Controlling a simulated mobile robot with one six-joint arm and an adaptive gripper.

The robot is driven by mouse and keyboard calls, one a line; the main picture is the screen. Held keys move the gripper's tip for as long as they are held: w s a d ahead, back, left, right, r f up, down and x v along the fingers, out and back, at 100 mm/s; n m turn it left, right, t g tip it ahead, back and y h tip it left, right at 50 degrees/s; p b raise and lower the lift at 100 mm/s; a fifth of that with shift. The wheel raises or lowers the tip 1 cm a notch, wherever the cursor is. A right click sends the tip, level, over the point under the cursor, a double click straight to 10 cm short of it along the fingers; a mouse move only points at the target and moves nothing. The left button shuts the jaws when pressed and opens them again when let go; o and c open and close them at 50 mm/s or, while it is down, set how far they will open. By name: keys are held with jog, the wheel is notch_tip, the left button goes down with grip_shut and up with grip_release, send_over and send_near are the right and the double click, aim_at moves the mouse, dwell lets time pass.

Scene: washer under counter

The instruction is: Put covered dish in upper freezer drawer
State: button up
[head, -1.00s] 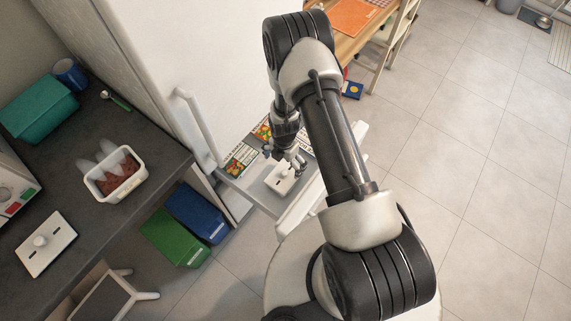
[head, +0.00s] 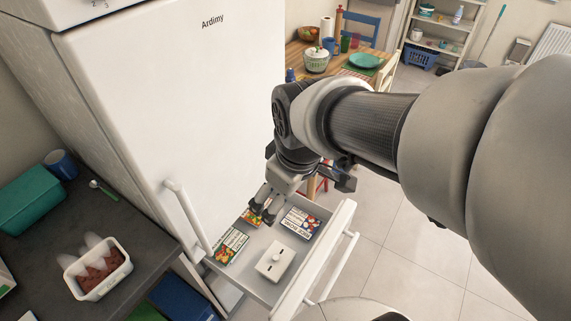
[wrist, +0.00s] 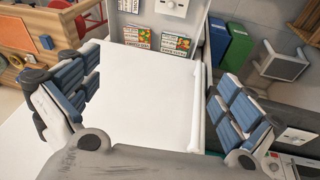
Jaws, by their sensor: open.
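The covered dish (head: 275,262) is a small white rectangular dish with a knob on its lid. It sits upright on the floor of the pulled-out freezer drawer (head: 250,276), and its lid shows at the top of the wrist view (wrist: 173,7). My gripper (head: 263,212) is open and empty; in the head view it appears above the drawer, behind the dish and apart from it. In the wrist view the spread fingers (wrist: 152,85) frame a white panel, with nothing held between them.
Food boxes (head: 302,223) (head: 231,246) lie in the drawer around the dish. The tall white fridge door (head: 190,100) and its handle (head: 186,215) stand close beside my gripper. A counter at left holds a white food tub (head: 98,270). Tiled floor is clear at right.

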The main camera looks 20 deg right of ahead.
jog(key=s+r+m, duration=0.1)
jog(key=s+m, duration=0.2)
jog(key=s, duration=0.2)
jog(key=s+r+m+t, duration=0.1)
jog(key=s+r+m, duration=0.1)
jog(key=s, duration=0.3)
jog(key=shift+s+r+m, duration=0.3)
jog(key=shift+s+m, duration=0.05)
jog(key=shift+m, duration=0.25)
